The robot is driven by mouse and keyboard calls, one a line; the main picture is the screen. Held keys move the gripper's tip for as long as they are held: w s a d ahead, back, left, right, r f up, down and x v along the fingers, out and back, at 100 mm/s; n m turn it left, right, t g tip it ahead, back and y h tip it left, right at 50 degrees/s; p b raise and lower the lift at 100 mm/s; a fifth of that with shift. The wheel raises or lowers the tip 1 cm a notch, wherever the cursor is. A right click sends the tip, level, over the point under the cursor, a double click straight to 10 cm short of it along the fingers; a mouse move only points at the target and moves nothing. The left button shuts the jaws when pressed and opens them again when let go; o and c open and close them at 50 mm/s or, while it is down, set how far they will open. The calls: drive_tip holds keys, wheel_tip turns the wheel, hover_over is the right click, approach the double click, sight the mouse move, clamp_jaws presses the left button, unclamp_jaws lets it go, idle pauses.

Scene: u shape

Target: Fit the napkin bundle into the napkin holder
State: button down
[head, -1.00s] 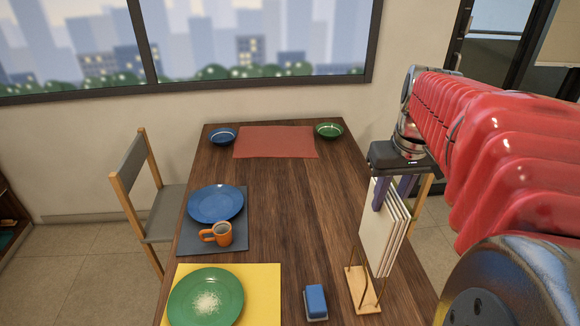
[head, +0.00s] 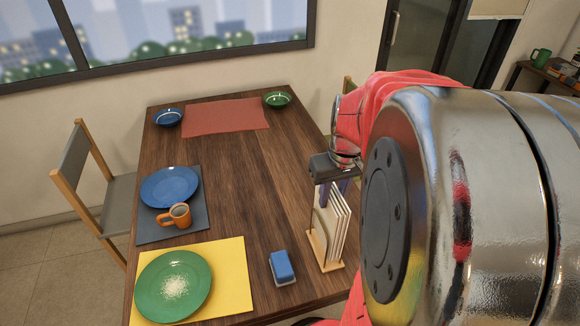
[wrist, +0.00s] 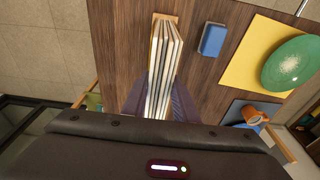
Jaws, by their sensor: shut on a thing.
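The napkin bundle (head: 339,228), several cream sheets standing upright, is in the head view right of centre. It stands low at the napkin holder (head: 331,267), whose light wooden base shows under it and whose thin uprights show beside it. The bundle looks to be between the uprights; whether it touches the base is hard to tell. My gripper (head: 342,188) is above, with its purple fingers shut on the bundle's upper part. In the wrist view the bundle (wrist: 164,65) runs from between the fingers to the holder's base (wrist: 166,17).
A blue sponge-like block (head: 282,267) lies left of the holder. A green plate (head: 174,285) on a yellow mat, an orange mug (head: 180,215) and a blue plate (head: 170,187) are further left. The table's right edge is close to the holder. The table's middle is clear.

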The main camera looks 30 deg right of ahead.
drive_tip(key=shift+f, duration=2)
drive_tip(key=c, duration=1.4)
unclamp_jaws()
drive_tip(key=r, duration=0.4)
drive_tip(key=s+r, duration=0.1)
drive_tip(key=r, duration=0.7)
drive_tip(key=shift+s+a, duration=0.25)
drive_tip(key=shift+s, duration=0.15)
